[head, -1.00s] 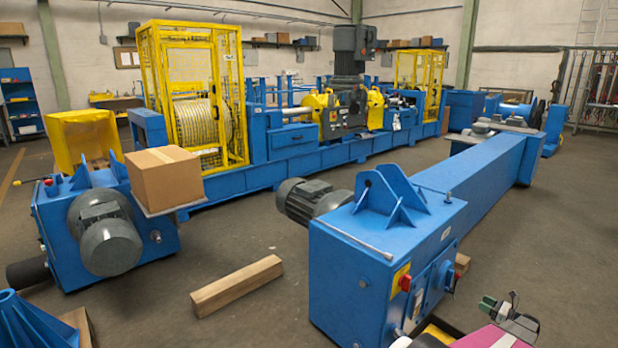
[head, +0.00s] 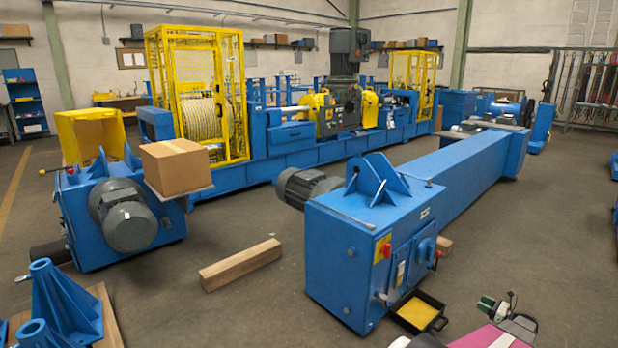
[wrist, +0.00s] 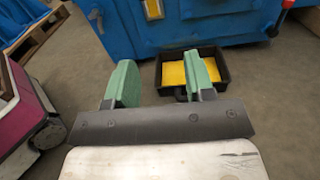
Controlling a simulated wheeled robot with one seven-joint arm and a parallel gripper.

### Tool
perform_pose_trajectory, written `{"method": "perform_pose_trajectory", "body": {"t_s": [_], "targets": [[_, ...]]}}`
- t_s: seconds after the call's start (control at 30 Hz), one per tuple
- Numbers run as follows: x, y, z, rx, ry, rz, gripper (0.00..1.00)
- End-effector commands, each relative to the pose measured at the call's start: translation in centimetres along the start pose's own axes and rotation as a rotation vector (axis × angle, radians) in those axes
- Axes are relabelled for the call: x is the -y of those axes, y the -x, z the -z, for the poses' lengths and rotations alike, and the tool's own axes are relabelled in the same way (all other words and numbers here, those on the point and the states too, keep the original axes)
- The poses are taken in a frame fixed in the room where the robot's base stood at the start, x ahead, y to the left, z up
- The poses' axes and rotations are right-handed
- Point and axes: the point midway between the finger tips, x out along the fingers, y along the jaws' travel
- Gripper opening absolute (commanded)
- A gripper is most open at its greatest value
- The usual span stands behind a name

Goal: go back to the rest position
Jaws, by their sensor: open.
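My gripper (wrist: 160,85) shows in the wrist view with its two green fingers spread apart and nothing between them. In the head view my gripper (head: 498,305) is at the lower right, above my magenta body part. Beyond the fingers in the wrist view lies a black tray (wrist: 226,77) with a yellow inside on the floor. The right finger overlaps part of it. The tray also shows in the head view (head: 437,323), at the foot of the blue machine (head: 345,255).
A wooden beam (head: 240,264) lies on the floor left of the blue machine. A cardboard box (head: 176,166) sits on a plate at the left unit. Blue brackets (head: 68,300) stand on a wooden pallet at lower left.

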Motion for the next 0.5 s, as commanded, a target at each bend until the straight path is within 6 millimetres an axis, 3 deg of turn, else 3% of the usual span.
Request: {"method": "perform_pose_trajectory", "body": {"t_s": [0.27, 0.5], "targets": [[-2.5, -3.8, -1.1, -0.061, 0.052, -0.061, 0.49], [-5.8, -8.3, -2.4, -0.139, 0.124, -0.143, 0.49]]}}
